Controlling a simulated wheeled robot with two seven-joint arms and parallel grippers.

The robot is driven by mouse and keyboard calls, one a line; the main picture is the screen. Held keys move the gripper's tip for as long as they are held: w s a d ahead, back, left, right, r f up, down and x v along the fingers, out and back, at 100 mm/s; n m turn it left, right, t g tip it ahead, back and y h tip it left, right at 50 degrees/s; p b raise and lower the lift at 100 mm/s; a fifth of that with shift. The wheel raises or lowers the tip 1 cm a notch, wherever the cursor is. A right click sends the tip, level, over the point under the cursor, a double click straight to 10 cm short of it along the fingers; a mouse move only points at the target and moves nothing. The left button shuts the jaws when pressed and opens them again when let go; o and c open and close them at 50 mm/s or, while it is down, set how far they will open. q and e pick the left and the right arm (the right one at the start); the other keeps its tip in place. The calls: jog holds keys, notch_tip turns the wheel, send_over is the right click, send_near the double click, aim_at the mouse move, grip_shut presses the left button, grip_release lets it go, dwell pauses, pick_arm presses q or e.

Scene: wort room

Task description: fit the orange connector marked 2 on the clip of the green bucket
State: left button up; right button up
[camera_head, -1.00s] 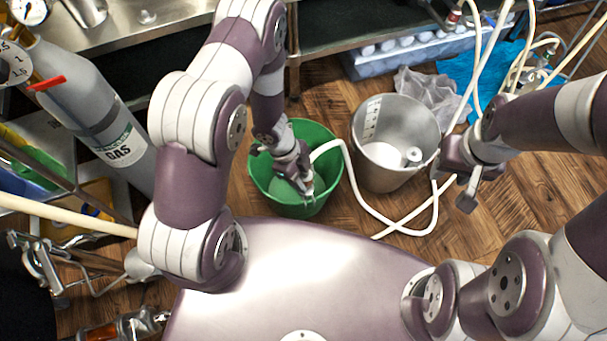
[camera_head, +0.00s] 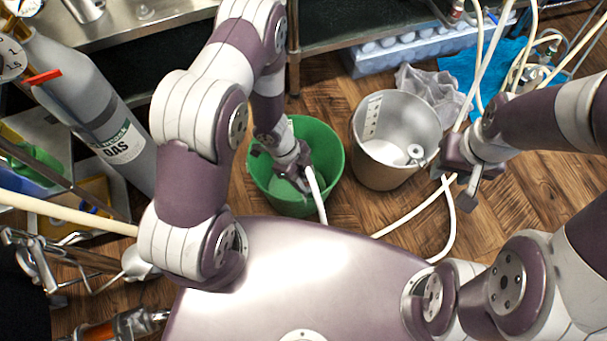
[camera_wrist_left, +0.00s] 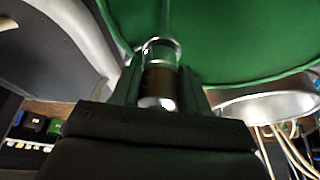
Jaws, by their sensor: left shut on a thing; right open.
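The green bucket (camera_head: 332,165) stands on the floor, with my left gripper (camera_head: 303,186) over its opening. In the left wrist view, my left gripper (camera_wrist_left: 160,85) is shut on a connector (camera_wrist_left: 158,78) with shiny metal ends and a dark orange-brown band; its mark is not readable. The green bucket (camera_wrist_left: 225,40) fills the top of that view, just beyond the connector. The bucket's clip cannot be made out. A white hose (camera_head: 318,195) runs from my left gripper over the bucket's near rim. My right gripper (camera_head: 470,186) is open, right of the grey bucket.
The grey metal bucket (camera_head: 372,172) stands right of the green one. A grey gas cylinder (camera_head: 95,115) is at the left. Pale hoses (camera_head: 425,210) cross the floor at the right. A grey cloth (camera_head: 435,92) and a blue sheet (camera_head: 475,68) lie behind.

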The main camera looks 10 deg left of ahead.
pick_arm(q)
jog(key=shift+f, duration=0.2)
jog(key=o, duration=1.2)
jog(key=shift+o, duration=0.2)
jog(key=shift+r, duration=0.15)
